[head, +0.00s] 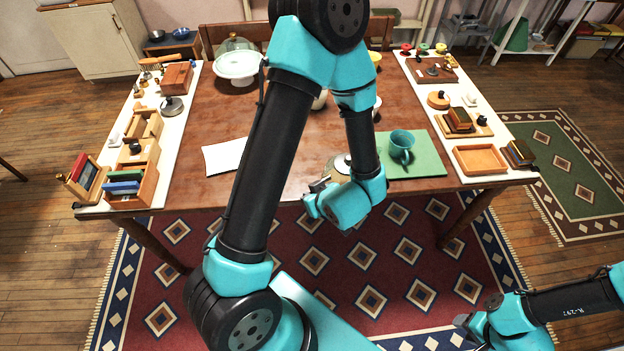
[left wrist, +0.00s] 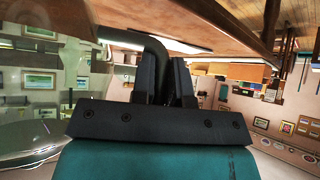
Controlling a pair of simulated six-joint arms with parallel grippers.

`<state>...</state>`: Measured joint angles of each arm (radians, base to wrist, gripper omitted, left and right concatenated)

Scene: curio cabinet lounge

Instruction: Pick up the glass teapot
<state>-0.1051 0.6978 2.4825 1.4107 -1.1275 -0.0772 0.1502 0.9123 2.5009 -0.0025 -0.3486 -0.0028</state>
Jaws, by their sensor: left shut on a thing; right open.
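The glass teapot (head: 333,165) is near the front edge of the table, largely hidden behind my left arm in the head view. My left gripper (head: 318,188) is at its near side. In the left wrist view, the fingers of my left gripper (left wrist: 162,78) are closed on the teapot's dark curved handle (left wrist: 148,46). The clear glass body (left wrist: 40,85) fills the left of that view, which looks upside down. I cannot tell whether the teapot touches the table. My right gripper (head: 466,322) is open and empty at the lower right, away from the table.
A teal mug (head: 401,146) stands on a green mat (head: 428,164) right of the teapot. A white sheet (head: 224,156) lies to the left. White runners with wooden trays and boxes line both table sides. A glass-domed cake stand (head: 237,66) is at the back left.

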